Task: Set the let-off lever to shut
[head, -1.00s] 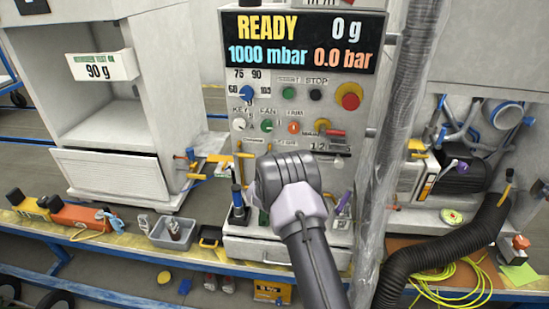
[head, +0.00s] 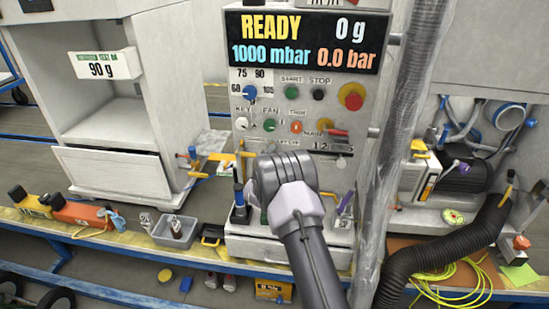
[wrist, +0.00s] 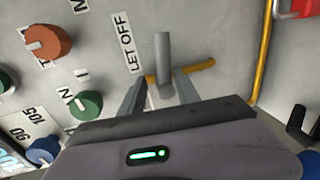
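The let-off lever (wrist: 199,68) is a yellow bar lying nearly level across the wrist view, beside the "LET OFF" label (wrist: 133,42) on the grey panel. A grey upright post (wrist: 162,48) stands in front of the bar's middle. My gripper (wrist: 160,88) has its two grey fingers apart, one on each side of the post's lower part, with the bar just beyond them. I cannot tell whether the fingers touch either. In the head view my gripper (head: 280,172) is in front of the panel's lower half and hides the lever.
An orange knob (wrist: 48,42) and a green knob (wrist: 87,104) are left of the lever in the wrist view. A yellow rod (wrist: 263,50) runs at the right. In the head view, a plastic-wrapped column (head: 395,130) stands close right of my arm.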

